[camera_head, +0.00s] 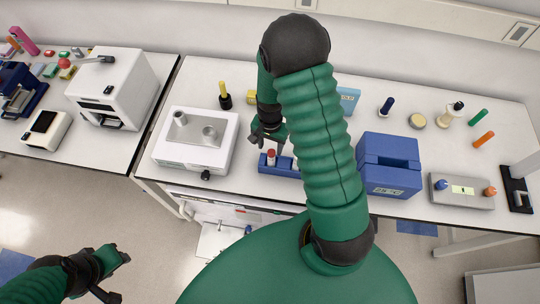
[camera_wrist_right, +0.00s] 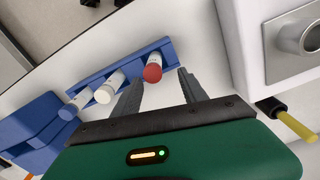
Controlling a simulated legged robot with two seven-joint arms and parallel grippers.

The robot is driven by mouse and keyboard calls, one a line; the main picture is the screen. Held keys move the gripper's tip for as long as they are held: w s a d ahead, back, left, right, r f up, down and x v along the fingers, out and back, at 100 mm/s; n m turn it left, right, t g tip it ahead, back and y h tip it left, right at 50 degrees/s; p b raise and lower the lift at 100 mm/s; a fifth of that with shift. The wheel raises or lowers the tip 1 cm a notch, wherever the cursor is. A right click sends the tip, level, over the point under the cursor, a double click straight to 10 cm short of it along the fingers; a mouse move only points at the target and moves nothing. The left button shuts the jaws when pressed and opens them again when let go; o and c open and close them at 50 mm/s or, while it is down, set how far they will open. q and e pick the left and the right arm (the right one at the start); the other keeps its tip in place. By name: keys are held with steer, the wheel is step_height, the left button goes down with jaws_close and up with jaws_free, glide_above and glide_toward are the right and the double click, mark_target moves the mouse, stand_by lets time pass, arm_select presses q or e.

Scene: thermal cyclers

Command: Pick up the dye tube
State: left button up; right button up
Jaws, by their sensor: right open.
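A red-capped tube (camera_head: 271,154), the one that best fits the dye tube, stands in a blue rack (camera_head: 265,167) at the front of the table. My right gripper (camera_head: 268,138) is just behind and above the rack. In the right wrist view its open fingers (camera_wrist_right: 159,82) appear on either side of the red cap, not closed on it. My left gripper (camera_head: 119,276) is open and empty over the floor.
A white device (camera_head: 196,155) with a metal plate stands left of the rack. A blue box (camera_head: 388,178) stands to its right. A yellow-handled tool (camera_head: 223,90) stands behind. My right arm hides part of the table and the rack's right end.

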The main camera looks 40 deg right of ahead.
mark_target(272, 151)
steer(key=shift+s+a+f+p, duration=0.2)
steer(key=shift+s+f, duration=0.1)
steer(key=shift+f, duration=0.25)
steer(key=shift+s+a+f+p, duration=0.15)
steer(key=shift+s+f, duration=0.1)
steer(key=shift+f, duration=0.3)
steer(key=shift+s+f, duration=0.25)
steer(key=shift+w+d+f, duration=0.15)
steer(key=shift+w, duration=0.2)
steer(key=c, duration=0.7)
jaws_close()
arm_select(q)
steer(key=shift+s+a+r, duration=0.15)
steer(key=shift+s+r, duration=0.45)
steer(key=shift+r, duration=0.3)
arm_select(e)
steer(key=shift+s, duration=0.15)
